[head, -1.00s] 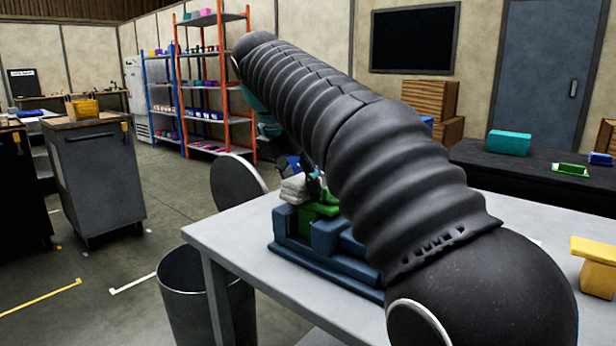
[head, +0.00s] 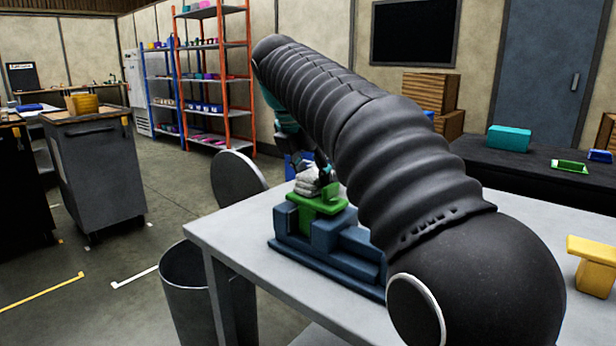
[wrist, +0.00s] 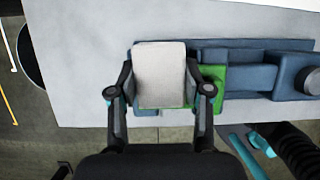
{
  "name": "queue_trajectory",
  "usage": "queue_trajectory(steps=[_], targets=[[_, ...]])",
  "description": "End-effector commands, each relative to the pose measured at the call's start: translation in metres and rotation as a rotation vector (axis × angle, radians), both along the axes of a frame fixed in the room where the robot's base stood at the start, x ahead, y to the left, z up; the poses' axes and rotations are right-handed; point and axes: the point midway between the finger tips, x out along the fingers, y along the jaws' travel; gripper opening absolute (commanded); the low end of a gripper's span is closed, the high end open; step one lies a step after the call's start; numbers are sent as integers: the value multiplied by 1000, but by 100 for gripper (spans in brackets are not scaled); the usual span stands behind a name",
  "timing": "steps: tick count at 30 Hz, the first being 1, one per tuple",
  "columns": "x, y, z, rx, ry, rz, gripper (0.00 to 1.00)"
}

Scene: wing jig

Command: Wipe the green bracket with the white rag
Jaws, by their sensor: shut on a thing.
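The green bracket (head: 316,205) sits in the blue jig (head: 325,243) at the left end of the grey table. My gripper (head: 318,172) is shut on the white rag (head: 304,181) and holds it over the bracket's top. In the wrist view the rag (wrist: 160,72) lies between the two fingers of my gripper (wrist: 160,90) and hides part of the bracket (wrist: 213,86), whose green shows to its right. I cannot tell for certain whether the rag touches the bracket.
A grey bin (head: 190,285) stands on the floor left of the table (head: 226,226). A round stool seat (head: 240,180) is behind it. A dark bench (head: 540,180) with a teal box (head: 509,138) is behind.

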Motion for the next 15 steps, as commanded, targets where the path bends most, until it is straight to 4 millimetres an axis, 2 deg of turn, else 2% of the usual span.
queue_trajectory(steps=[8,15], targets=[[0,0,1,1,-1,0,9],[1,1,20,2,-3,0,9]])
